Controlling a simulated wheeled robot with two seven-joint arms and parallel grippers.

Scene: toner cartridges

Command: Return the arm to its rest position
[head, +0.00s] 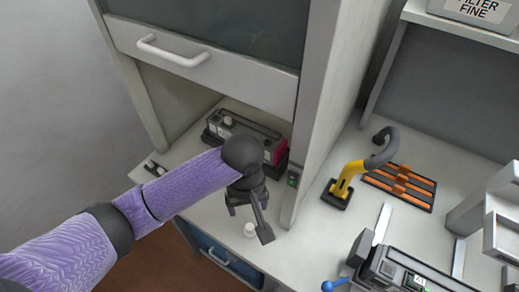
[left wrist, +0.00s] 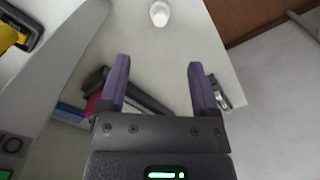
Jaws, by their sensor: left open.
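My left arm comes in from the left in a purple sleeve. Its gripper (head: 248,206) hangs over the front of the worktop, in front of the cabinet opening. In the left wrist view the two purple fingers (left wrist: 160,85) are spread apart with nothing between them. A dark toner cartridge (head: 240,124) with a magenta end sits in the bay behind the arm, partly hidden by it. A small white knob or cup (head: 250,230) stands close to the gripper; it also shows in the left wrist view (left wrist: 160,13). My right gripper is not in view.
The cabinet's raised door (head: 215,65) has a white handle (head: 172,51). A grey divider panel (head: 335,85) stands right of the gripper. Beyond it are a yellow clamp-like tool (head: 343,185), an orange-slotted tray (head: 400,186) and a dark device (head: 395,272). A blue drawer (head: 222,258) is below.

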